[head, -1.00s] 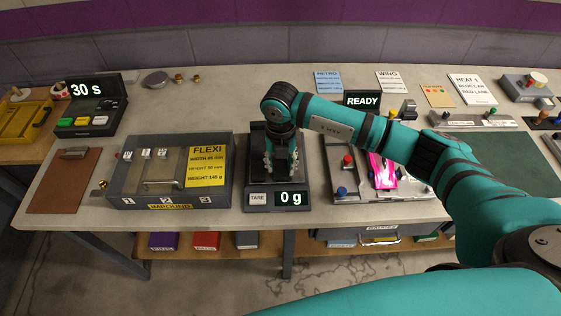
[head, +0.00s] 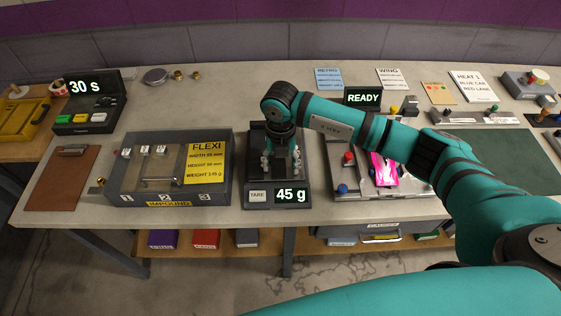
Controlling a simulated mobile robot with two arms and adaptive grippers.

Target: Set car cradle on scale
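The scale (head: 258,196) stands at the middle of the bench's front, and its display reads 45 g. My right gripper (head: 282,168) points down over the scale's dark plate, low and close to it. Its fingers look spread apart, with a dark area between them. I cannot make out the car cradle; it may be hidden under the gripper or too dark against the plate. Whether the fingers touch anything is unclear. My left gripper is not in view.
A clear-topped impound box (head: 122,188) stands close left of the scale. A grey station (head: 370,186) with coloured knobs and a pink piece is close right, below a READY display (head: 363,97). A timer (head: 92,104) is at the left. Bench behind the scale is clear.

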